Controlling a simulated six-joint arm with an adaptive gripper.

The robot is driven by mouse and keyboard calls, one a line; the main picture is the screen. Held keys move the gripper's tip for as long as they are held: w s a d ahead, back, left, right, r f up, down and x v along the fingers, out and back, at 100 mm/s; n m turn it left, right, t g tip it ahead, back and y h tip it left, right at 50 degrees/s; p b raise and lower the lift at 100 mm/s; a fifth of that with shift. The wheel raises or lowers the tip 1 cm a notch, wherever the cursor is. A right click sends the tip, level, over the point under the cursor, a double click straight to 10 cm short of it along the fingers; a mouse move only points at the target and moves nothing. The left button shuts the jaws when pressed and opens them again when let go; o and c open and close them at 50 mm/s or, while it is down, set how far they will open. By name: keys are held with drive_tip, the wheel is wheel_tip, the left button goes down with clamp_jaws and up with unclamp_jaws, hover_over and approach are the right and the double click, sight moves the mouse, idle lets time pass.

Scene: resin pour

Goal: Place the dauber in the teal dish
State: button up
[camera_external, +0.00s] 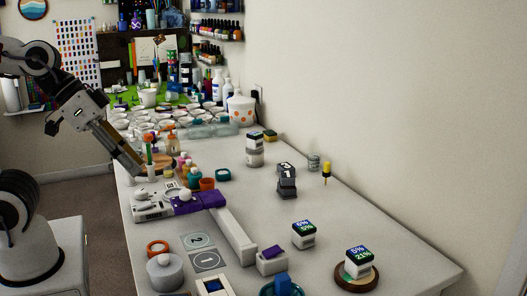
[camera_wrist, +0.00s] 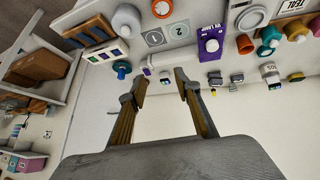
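My gripper (camera_external: 137,166) is at the left edge of the table, tilted downward. In the wrist view my gripper (camera_wrist: 164,88) has its fingers spread, with nothing between them. A round teal dish (camera_external: 264,291) is cut off by the bottom edge of the external view, with a blue object (camera_external: 284,283) in or above it. A blue object (camera_wrist: 121,68) also shows in the wrist view. I cannot tell for certain which thing is the dauber. A small upright thing with a yellow head and dark stem (camera_external: 326,169) stands near the wall.
A purple and white device (camera_external: 200,202) and a long white bar (camera_external: 233,238) cross the mid-table. Labelled boxes stand at the right, one (camera_external: 359,263) on a round wooden coaster. A small teal container (camera_external: 223,175) sits by an orange cup (camera_external: 207,184). Cups and bottles crowd the back.

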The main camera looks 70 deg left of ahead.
drive_tip(key=s+a+f+n+g+y, duration=0.1)
drive_tip(key=s+a+f+y, duration=0.1)
drive_tip(key=s+a, duration=0.3)
drive_tip(key=shift+s+a+f+n+y, duration=0.25)
drive_tip(key=shift+s+a+n+y, duration=0.05)
drive_tip(key=shift+a, duration=0.8)
